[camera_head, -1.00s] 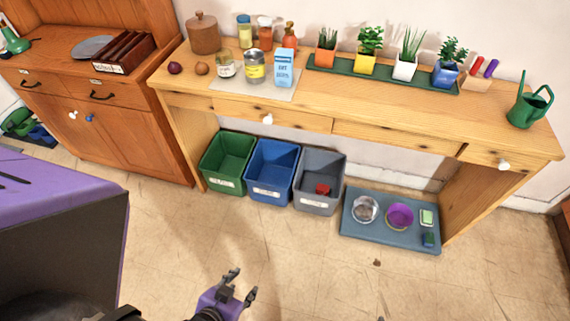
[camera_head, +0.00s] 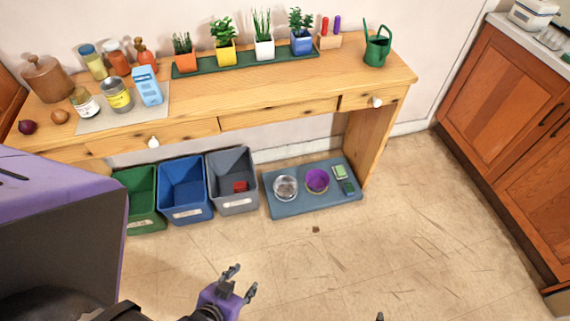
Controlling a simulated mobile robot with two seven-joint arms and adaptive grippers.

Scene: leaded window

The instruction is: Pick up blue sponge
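A small dark blue block with some green, which looks like the blue sponge (camera_head: 347,187), lies at the right end of a grey-blue tray (camera_head: 312,204) on the floor under the table. A pale green sponge-like block (camera_head: 340,172) lies just behind it. My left gripper (camera_head: 241,281) is open and empty at the bottom, in front of the tray and to its left, well apart from it. Only a dark tip of my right gripper (camera_head: 380,317) shows at the bottom edge, so its state is hidden.
Open floor lies in front and right, up to a wooden cabinet (camera_head: 514,120).

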